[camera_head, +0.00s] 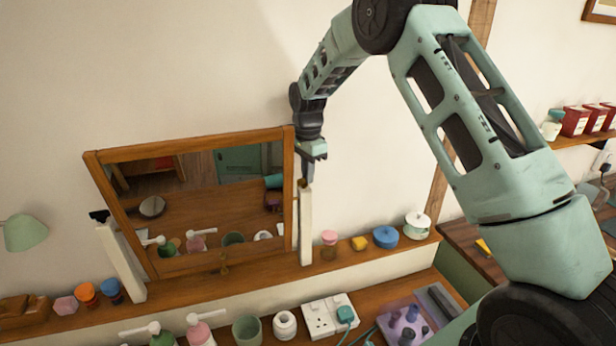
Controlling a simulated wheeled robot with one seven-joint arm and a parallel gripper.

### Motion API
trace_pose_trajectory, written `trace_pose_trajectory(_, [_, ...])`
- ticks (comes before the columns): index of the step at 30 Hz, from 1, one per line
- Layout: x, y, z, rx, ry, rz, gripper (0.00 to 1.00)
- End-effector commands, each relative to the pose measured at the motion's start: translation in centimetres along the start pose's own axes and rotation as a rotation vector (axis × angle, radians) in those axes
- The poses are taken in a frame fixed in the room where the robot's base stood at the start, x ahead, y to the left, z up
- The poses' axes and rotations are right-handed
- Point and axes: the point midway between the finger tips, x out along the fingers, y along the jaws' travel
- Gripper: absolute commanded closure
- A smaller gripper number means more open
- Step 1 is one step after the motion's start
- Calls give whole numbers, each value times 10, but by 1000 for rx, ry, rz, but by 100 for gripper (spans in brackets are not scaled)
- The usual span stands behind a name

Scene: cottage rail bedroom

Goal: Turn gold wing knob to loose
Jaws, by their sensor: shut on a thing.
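A wood-framed tilting mirror (190,137) stands on the shelf between a left white post (121,262) and a right white post (306,228). My gripper (306,178) points down at the top of the right post, beside the mirror's right edge. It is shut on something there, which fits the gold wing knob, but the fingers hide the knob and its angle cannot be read. A dark knob (98,215) shows at the top of the left post. The mirror is tilted and reflects bottles and a wooden surface.
Below are pump bottles (200,331) and a power strip (328,316). The wall above the mirror is clear.

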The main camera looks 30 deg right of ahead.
Motion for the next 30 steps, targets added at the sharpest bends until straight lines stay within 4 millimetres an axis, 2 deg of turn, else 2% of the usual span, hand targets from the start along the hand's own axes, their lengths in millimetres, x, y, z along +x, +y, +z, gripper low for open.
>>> trace_pose_trajectory(7, [-1,-1,0,-2,0,-2,100])
trace_pose_trajectory(9, [-1,-1,0,-1,0,-2,77])
trace_pose_trajectory(10, [-1,-1,0,-1,0,-2,72])
trace_pose_trajectory(19, [-2,0,0,0,0,-1,72])
trace_pose_trajectory(22, [-8,-1,0,-1,0,-3,72])
trace_pose_trajectory(26, [-26,-1,0,-1,1,-7,72])
trace_pose_trajectory(30, [-57,-1,0,0,1,-8,72])
